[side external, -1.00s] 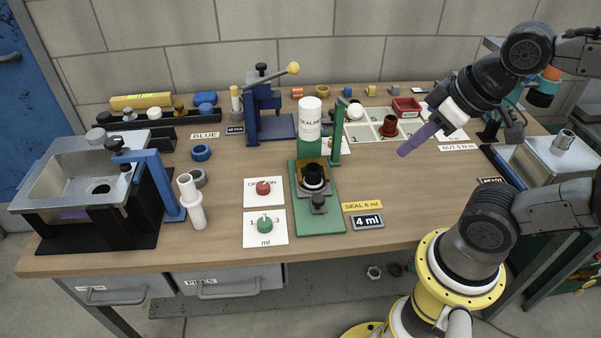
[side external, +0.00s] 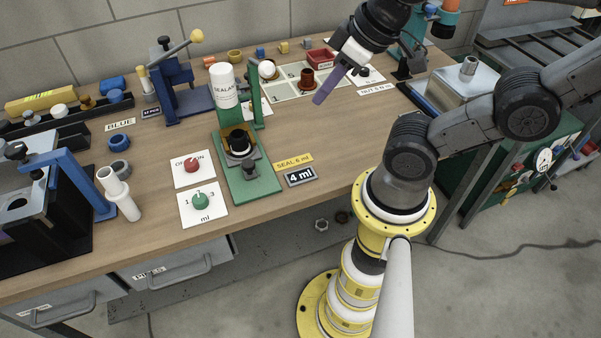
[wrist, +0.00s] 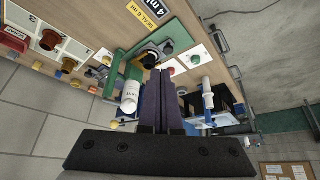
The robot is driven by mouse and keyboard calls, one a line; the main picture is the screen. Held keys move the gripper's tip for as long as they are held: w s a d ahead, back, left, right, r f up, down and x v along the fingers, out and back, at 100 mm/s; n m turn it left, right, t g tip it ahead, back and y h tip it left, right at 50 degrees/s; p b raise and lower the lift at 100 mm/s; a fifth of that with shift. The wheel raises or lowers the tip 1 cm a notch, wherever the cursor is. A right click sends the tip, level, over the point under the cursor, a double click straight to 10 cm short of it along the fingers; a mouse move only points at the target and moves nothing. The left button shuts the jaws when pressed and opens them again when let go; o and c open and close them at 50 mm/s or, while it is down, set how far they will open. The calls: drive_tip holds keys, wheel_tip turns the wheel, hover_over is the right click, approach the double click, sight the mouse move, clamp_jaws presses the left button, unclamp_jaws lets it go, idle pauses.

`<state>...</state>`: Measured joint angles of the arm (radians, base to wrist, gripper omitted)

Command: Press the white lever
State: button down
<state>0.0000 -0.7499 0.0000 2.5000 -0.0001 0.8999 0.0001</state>
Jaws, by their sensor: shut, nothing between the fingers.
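The fingers (wrist: 165,75) are shut together and empty in the wrist view.
A white sealant bottle (side external: 223,86) on a green stand (side external: 252,184) stands between the press and my gripper. A white pipe-like piece (side external: 120,194) stands at the left. The table's front right is clear.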

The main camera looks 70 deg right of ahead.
wheel_tip(320, 180, up, 16)
drive_tip(key=n+g+y, duration=0.2)
drive_tip(key=n+g, duration=0.5)
drive_tip(key=n, duration=0.2)
hover_over(258, 63)
drive_tip(key=s, duration=0.2)
drive_tip(key=shift+a+f, duration=0.1)
drive_tip(key=shift+a, duration=0.25)
drive_tip(key=shift+f, duration=0.1)
drive_tip(key=x, duration=1.3)
drive_tip(key=shift+w+d+f, duration=0.15)
drive_tip(key=shift+d+f, duration=0.05)
drive_tip(key=shift+f, duration=0.25)
